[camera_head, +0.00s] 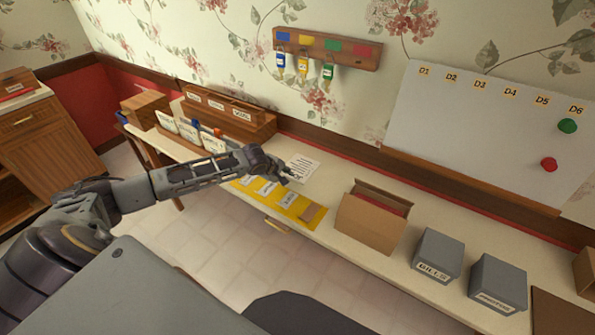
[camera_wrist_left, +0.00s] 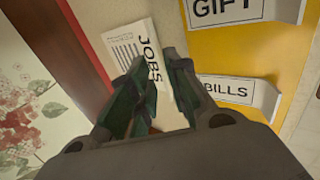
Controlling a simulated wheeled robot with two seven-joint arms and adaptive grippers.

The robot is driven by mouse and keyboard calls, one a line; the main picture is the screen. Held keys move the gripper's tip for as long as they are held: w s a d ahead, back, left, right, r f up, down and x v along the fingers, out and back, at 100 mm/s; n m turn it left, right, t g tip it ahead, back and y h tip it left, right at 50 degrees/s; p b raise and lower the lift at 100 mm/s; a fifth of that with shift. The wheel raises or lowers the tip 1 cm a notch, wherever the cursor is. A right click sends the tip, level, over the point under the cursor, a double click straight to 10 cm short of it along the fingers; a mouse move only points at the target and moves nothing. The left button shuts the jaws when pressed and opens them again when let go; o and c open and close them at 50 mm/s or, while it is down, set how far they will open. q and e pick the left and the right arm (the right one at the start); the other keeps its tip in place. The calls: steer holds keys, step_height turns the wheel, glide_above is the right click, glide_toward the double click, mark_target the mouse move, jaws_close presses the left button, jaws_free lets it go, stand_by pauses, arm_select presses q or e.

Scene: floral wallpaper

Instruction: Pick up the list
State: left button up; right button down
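The list is a white sheet headed JOBS (camera_head: 303,166) with lines of print. It lies on the long table near the wall, and shows in the left wrist view (camera_wrist_left: 125,42). My left gripper (camera_head: 284,177) reaches over the table at the sheet's near left edge. In the left wrist view its two dark green fingers (camera_wrist_left: 157,62) are apart, with the word JOBS showing between them. They cover part of the sheet; whether they touch it is not clear. My right gripper is not in view.
A yellow mat (camera_head: 313,221) with GIFT and BILLS (camera_wrist_left: 227,90) labels lies beside the sheet. A cardboard box (camera_head: 365,229) and grey boxes marked BILLS (camera_head: 437,253) and another label (camera_head: 497,282) stand right. A wooden sorter (camera_head: 240,118) stands behind left.

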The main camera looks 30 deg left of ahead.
mark_target(290, 178)
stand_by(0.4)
arm_select(q)
steer(key=shift+d+x, duration=0.15)
steer(key=shift+x, duration=0.65)
steer(key=shift+d+x, duration=0.1)
steer(key=shift+x, duration=1.7)
steer(key=shift+c, duration=0.2)
jaws_close()
